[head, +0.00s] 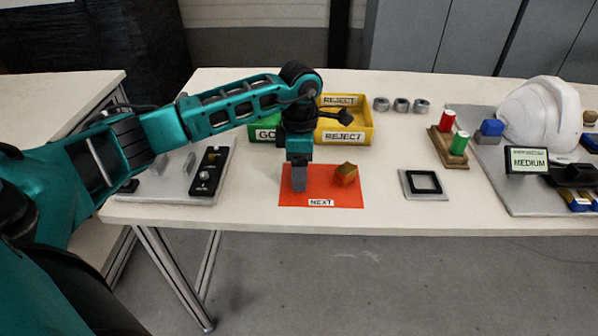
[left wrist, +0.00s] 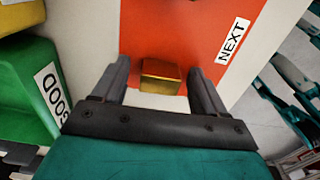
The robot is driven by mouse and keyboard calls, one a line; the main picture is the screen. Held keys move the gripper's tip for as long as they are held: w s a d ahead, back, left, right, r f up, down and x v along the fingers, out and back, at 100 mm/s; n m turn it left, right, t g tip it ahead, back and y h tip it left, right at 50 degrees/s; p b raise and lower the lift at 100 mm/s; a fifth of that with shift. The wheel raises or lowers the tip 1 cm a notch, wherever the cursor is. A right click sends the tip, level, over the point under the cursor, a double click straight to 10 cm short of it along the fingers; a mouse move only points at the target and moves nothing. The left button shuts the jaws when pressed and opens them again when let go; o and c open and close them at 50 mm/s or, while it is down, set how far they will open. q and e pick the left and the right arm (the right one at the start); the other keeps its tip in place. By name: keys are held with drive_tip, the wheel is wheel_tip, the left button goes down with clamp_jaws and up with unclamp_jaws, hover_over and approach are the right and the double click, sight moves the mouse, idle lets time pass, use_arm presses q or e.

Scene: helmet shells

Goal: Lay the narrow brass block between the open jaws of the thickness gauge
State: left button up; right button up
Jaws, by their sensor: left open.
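In the left wrist view a brass block (left wrist: 160,77) lies on the orange mat, between the open fingers of my left gripper (left wrist: 160,72). The fingers show a gap on each side of it. In the head view my left gripper (head: 299,187) points down over the left part of the mat and hides that spot. A second, chunky brass piece (head: 346,175) sits on the right half of the mat in the head view. What looks like the thickness gauge (head: 172,177) is the grey plate with upright jaws and a black panel, at the left table end. My right gripper is out of view.
The orange NEXT mat (head: 322,196) lies near the front edge. Behind it stand a green bin (head: 262,135) and a yellow REJECT bin (head: 345,136). A square black frame (head: 422,183), spools on a wooden stand (head: 452,157) and a white helmet (head: 540,112) are to the right.

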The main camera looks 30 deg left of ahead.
use_arm(q)
drive_tip(key=shift+c, duration=0.2)
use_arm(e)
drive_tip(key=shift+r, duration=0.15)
use_arm(q)
drive_tip(key=shift+r, duration=0.1)
drive_tip(key=c, duration=1.2)
drive_tip(key=shift+o, duration=0.2)
